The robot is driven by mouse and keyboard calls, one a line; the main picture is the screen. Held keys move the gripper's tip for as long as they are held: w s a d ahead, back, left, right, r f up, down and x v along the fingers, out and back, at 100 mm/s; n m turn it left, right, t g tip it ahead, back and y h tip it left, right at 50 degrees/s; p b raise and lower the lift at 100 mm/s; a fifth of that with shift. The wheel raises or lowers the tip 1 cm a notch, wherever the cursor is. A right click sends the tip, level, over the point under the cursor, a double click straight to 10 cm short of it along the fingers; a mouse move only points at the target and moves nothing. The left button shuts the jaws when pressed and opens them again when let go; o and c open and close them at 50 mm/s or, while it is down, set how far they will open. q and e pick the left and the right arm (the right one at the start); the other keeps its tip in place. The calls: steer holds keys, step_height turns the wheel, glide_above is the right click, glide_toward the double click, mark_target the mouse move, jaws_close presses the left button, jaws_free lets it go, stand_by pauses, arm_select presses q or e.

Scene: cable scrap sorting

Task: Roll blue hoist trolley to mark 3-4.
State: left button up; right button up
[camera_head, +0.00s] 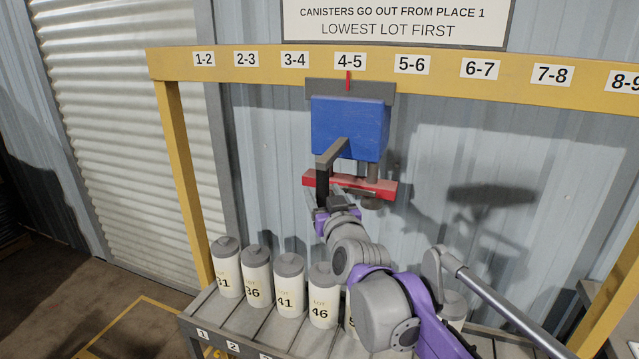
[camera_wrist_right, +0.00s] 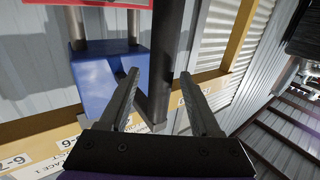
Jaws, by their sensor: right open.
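The blue hoist trolley (camera_head: 345,122) hangs from the yellow beam, its red pointer (camera_head: 348,80) at the 4-5 label (camera_head: 350,60). The 3-4 label (camera_head: 294,60) is to its left. A dark handle (camera_head: 322,183) reaches out from the trolley and bends down. A red bar (camera_head: 380,189) hangs below the blue box. My right gripper (camera_head: 330,192) is at the handle's lower part. In the right wrist view, the open fingers (camera_wrist_right: 159,74) stand on either side of the dark handle post (camera_wrist_right: 166,45); I cannot tell whether either touches it. My left gripper is out of view.
The yellow beam (camera_head: 450,73) carries labels from 1-2 rightward. White canisters with grey lids, such as the one marked 41 (camera_head: 290,288), stand in a row on a rack below. A sign (camera_head: 395,22) hangs above the beam. The beam left of the trolley is clear.

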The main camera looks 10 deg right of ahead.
steer(key=shift+w, duration=1.95)
jaws_close()
